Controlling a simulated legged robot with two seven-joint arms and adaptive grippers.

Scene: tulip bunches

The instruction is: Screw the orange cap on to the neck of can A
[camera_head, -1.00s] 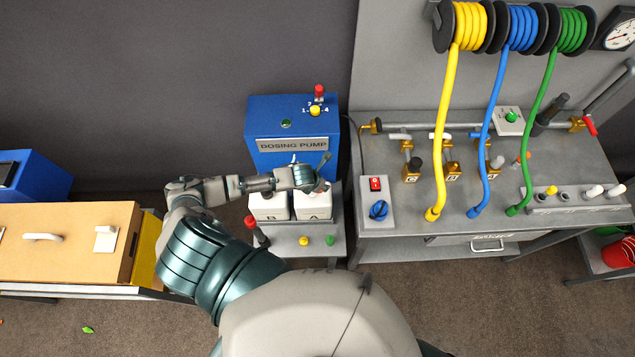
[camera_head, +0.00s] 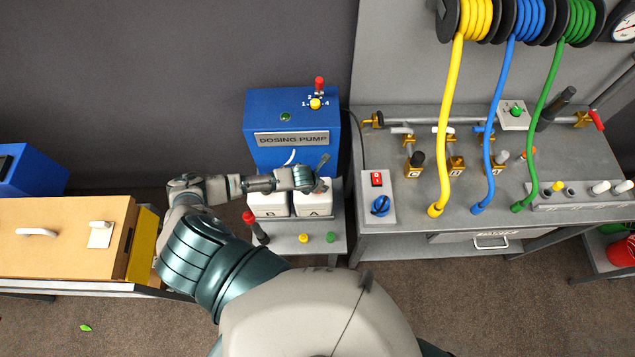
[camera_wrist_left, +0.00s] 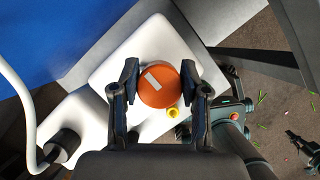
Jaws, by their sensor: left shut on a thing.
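The orange cap (camera_wrist_left: 158,88), with a pale bar mark on top, sits between the two fingers of my left gripper (camera_wrist_left: 160,84) in the left wrist view. The gripper is shut on it. The cap is over the top of white can A (camera_wrist_left: 125,75) and hides the neck, so I cannot tell how far it is seated. In the head view my left gripper (camera_head: 322,178) is above can A (camera_head: 314,211), at the right of can B (camera_head: 271,213).
Both cans stand before the blue dosing pump (camera_head: 292,110). A white hose (camera_wrist_left: 27,100) runs down to can B. A red-knobbed lever (camera_head: 248,217), a yellow button (camera_head: 303,238) and a green button (camera_head: 331,237) are in front. A grey bench (camera_head: 400,215) stands at right.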

